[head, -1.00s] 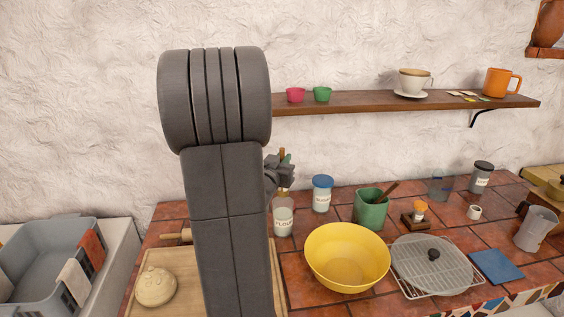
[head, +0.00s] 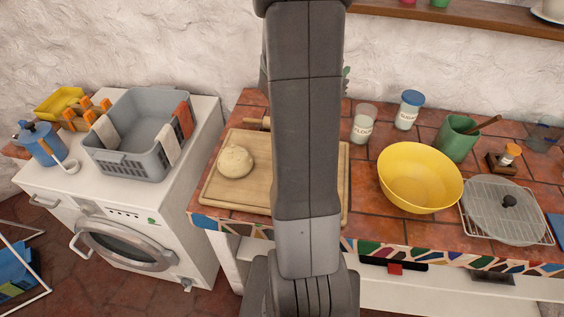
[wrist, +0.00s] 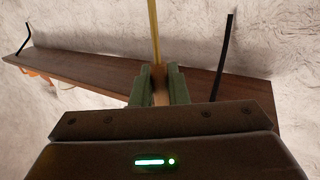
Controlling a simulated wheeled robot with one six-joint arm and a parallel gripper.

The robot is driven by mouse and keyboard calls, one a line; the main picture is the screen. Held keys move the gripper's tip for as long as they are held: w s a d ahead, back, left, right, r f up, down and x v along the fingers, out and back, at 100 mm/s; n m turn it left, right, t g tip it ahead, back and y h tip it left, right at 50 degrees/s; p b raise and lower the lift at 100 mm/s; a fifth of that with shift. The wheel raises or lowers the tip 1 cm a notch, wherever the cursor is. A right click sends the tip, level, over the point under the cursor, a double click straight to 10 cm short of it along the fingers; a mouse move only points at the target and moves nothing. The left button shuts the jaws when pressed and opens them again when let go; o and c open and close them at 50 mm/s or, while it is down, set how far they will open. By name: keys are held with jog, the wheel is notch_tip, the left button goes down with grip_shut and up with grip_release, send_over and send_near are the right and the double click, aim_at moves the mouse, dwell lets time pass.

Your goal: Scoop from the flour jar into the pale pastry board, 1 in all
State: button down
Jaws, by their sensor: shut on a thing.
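The flour jar (head: 364,122) is clear glass with a white label and white flour inside. It stands on the tiled counter just right of my arm, and no lid shows on it. The pale pastry board (head: 218,194) lies at the counter's left end, partly hidden behind my arm. A round ball of dough (head: 236,161) rests on it. In the wrist view my gripper (wrist: 159,72) is shut on a thin wooden-handled tool (wrist: 154,35), likely a scoop. Its far end is out of view. In the head view my arm hides nearly all of the gripper.
A blue-lidded sugar jar (head: 409,110), a green pot (head: 456,140) and a yellow bowl (head: 420,178) stand right of the flour jar. A rolling pin (head: 256,123) lies behind the board. A wall shelf (head: 470,18) runs above. A grey basket (head: 140,140) sits on the washer at left.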

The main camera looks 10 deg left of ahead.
jog(key=s+a+f+p, duration=0.1)
jog(key=s+a+f, duration=0.1)
jog(key=s+a, duration=0.6)
jog(key=s+a+f+p, duration=0.2)
jog(key=s+a, duration=0.6)
jog(key=a, duration=0.1)
jog(key=shift+a, duration=0.35)
jog(key=shift+s, duration=0.1)
